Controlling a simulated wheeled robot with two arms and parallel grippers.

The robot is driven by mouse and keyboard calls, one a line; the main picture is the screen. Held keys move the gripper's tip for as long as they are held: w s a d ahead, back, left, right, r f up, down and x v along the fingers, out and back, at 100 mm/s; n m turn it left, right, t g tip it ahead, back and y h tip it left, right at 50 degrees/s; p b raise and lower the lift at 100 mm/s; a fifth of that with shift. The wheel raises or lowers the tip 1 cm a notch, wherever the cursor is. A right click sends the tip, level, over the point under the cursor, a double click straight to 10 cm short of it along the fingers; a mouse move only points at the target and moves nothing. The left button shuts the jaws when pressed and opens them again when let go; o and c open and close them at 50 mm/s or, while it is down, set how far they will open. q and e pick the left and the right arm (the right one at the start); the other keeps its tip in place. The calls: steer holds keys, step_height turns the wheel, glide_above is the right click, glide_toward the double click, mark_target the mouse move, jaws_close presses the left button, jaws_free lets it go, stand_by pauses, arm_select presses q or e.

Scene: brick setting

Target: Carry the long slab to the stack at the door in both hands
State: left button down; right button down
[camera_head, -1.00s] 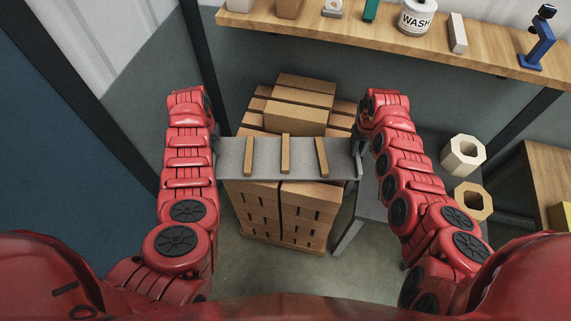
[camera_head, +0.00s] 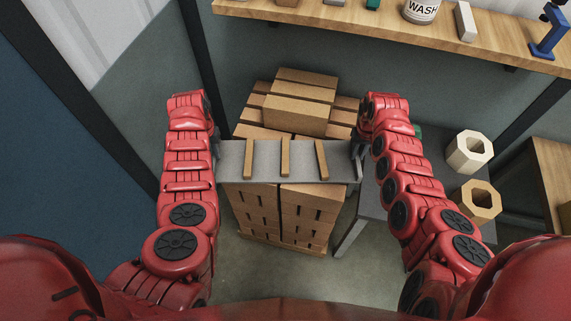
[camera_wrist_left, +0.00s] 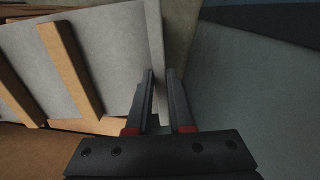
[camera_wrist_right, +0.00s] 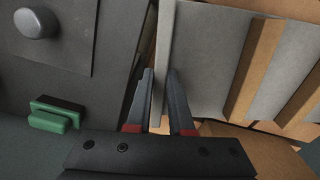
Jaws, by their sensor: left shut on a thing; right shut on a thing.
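The long grey slab (camera_head: 235,162) carries several thin wooden strips (camera_head: 285,158) across its top. It is level, held between my two arms in front of the brick stack (camera_head: 285,215). My left gripper (camera_wrist_left: 162,85) is shut on the slab's upright end lip (camera_wrist_left: 155,45). My right gripper (camera_wrist_right: 160,85) is shut on the lip at the other end (camera_wrist_right: 163,45). In the head view the fingers are mostly hidden by the wrists. The stack's top bricks (camera_head: 300,95) show behind the slab; the slab hides part of the stack.
A grey table (camera_head: 362,205) stands close to the right of the stack, under my right arm. Hollow hexagonal blocks (camera_head: 470,152) sit on it. A green piece (camera_wrist_right: 52,115) lies below my right wrist. A wooden shelf (camera_head: 390,30) spans the back wall.

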arm_select(q)
steer(key=c, duration=0.8)
jaws_free()
steer(key=shift+s, duration=0.1)
arm_select(e)
steer(key=c, duration=0.8)
jaws_free()
steer(key=shift+s, duration=0.1)
arm_select(q)
steer(key=shift+r, duration=0.5)
arm_select(e)
steer(key=shift+r, duration=0.1)
arm_select(q)
step_height(320, 180, up, 11)
arm_select(e)
step_height(320, 180, up, 12)
